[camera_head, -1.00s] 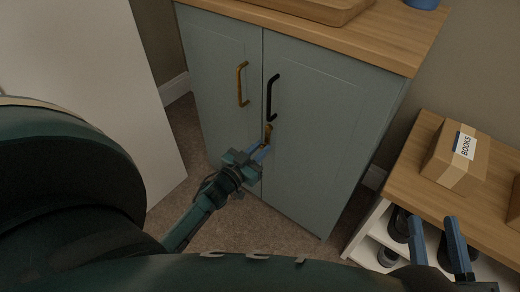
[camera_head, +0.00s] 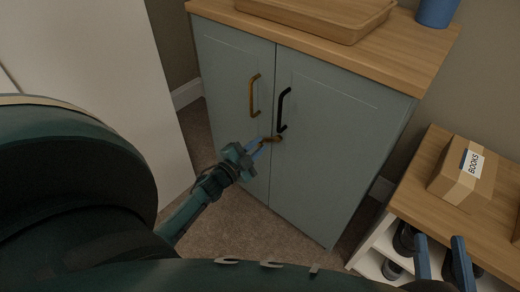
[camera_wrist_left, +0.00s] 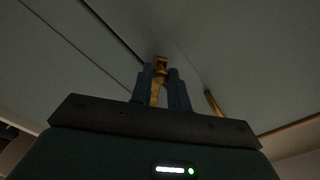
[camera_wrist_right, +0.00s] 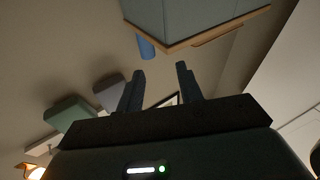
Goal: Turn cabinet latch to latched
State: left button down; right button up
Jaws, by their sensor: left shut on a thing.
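The grey-blue cabinet (camera_head: 330,130) has two closed doors. A small brass latch (camera_head: 274,139) sits at the seam between them, below the handles, and lies roughly level across the seam. My left gripper (camera_head: 257,148) is shut on the latch's left end. In the left wrist view the brass latch (camera_wrist_left: 161,68) shows between the two fingers (camera_wrist_left: 161,88), which partly hide it. My right gripper (camera_head: 442,255) is open and empty, away from the cabinet at the lower right. Its spread fingers (camera_wrist_right: 160,85) show in the right wrist view with nothing between them.
A brass handle (camera_head: 252,95) and a black handle (camera_head: 283,110) stand just above the latch. A wooden tray (camera_head: 320,18) and blue cup (camera_head: 436,10) are on the cabinet top. A box marked BOOKS (camera_head: 455,182) sits on a low shelf unit (camera_head: 400,200) at right.

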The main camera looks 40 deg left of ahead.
pick_arm(q)
jog(key=m, duration=0.1)
jog(key=a+r+m, duration=0.1)
jog(key=shift+r+m, duration=0.25)
jog(key=shift+m, duration=0.15)
jog(key=shift+a+r+m+p, duration=0.1)
jog(key=shift+r+m+p, duration=0.45)
jog(key=shift+m, duration=0.65)
jog(key=shift+r+m, duration=0.55)
jog(key=shift+m, duration=0.65)
pick_arm(e)
jog(key=shift+d, duration=0.2)
pick_arm(q)
jog(key=shift+w, duration=0.1)
jog(key=c, duration=1.4)
grip_release()
jog(key=shift+o, duration=0.2)
